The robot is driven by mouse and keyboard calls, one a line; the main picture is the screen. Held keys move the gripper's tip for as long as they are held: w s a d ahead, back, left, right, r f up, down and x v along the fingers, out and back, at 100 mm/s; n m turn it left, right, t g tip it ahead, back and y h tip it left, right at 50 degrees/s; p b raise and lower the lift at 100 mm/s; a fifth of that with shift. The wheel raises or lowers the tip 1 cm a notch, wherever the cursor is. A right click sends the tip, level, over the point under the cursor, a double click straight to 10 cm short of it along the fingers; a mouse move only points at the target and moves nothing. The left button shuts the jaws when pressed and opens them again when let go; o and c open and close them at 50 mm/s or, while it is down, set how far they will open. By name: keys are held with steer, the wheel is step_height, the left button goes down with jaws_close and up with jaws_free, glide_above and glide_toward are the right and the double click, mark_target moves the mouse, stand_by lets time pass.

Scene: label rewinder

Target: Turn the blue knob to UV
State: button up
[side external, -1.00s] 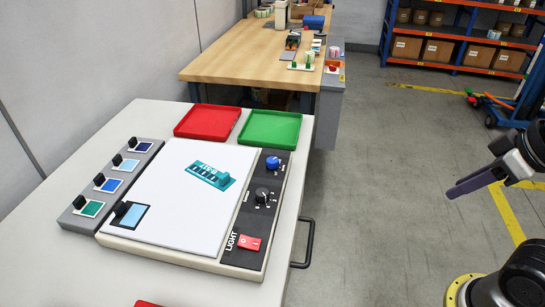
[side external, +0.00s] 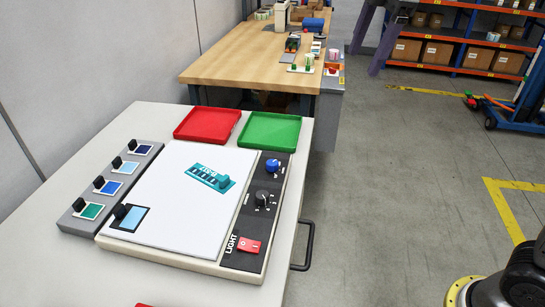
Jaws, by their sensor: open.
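The blue knob (side external: 273,165) sits on the black control strip (side external: 252,228) along the right edge of the white light panel. Its markings are too small to read, so I cannot tell which one it points to. My gripper (side external: 364,62) shows at the top of the side external view, with two dark purple fingers spread apart and nothing between them. It is well above and to the right of the knob in the picture, touching nothing. The rest of the gripper is cut off by the top edge.
A black knob (side external: 263,198) and a red LIGHT switch (side external: 248,246) share the strip. A teal tagged piece (side external: 209,178) lies on the white panel (side external: 185,215). Red (side external: 207,138) and green (side external: 270,142) trays sit behind. Several samples line the grey rack (side external: 72,217).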

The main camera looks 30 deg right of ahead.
steer(key=w+a+f+n+g, duration=0.1)
steer(key=w+a+f+n, duration=0.15)
steer(key=w, duration=0.35)
steer(key=g, duration=0.2)
glide_above(272, 162)
step_height(272, 162, down, 13)
steer(key=shift+n, duration=0.45)
step_height(272, 162, down, 13)
steer(key=shift+f, duration=0.1)
jaws_close()
